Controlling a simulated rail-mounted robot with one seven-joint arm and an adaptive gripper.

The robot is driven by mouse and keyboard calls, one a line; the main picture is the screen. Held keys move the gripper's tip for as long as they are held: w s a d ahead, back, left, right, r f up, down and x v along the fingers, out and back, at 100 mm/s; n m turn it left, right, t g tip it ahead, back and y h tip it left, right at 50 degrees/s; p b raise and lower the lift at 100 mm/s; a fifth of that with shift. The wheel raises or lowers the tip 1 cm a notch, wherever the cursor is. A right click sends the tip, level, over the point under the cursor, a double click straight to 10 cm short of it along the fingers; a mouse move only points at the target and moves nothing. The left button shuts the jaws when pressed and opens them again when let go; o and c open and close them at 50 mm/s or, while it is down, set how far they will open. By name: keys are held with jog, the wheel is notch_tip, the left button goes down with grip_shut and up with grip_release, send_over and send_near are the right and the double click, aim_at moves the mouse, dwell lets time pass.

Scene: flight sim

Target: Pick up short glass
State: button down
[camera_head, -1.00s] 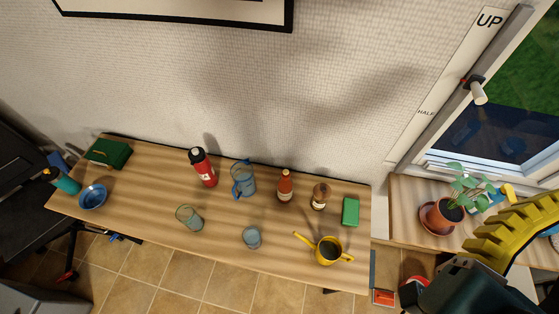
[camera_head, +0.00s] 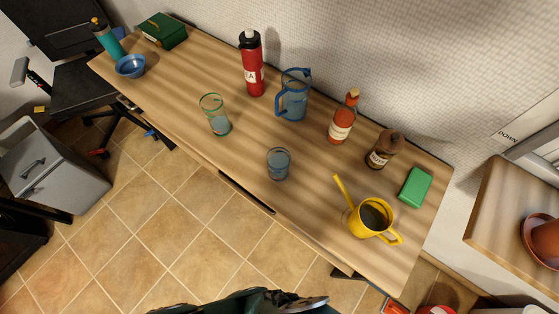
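A short bluish clear glass (camera_head: 279,164) stands upright on the wooden table (camera_head: 185,85), near its front edge. It looks empty and nothing touches it. A taller clear glass with a green tint (camera_head: 215,114) stands to its left and a bit farther back. A dark green-black part of my arm shows at the bottom edge of the view, below the table and well apart from the short glass. My gripper's fingers cannot be made out.
A blue pitcher (camera_head: 293,97) and red bottle (camera_head: 252,67) stand behind the glasses. To the right are an orange-red bottle (camera_head: 344,120), a brown bottle (camera_head: 384,150), a yellow watering can (camera_head: 372,220) and a green block (camera_head: 415,187). A blue bowl (camera_head: 131,66) sits far left.

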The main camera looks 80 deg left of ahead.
jog(key=shift+c, duration=0.9)
grip_release()
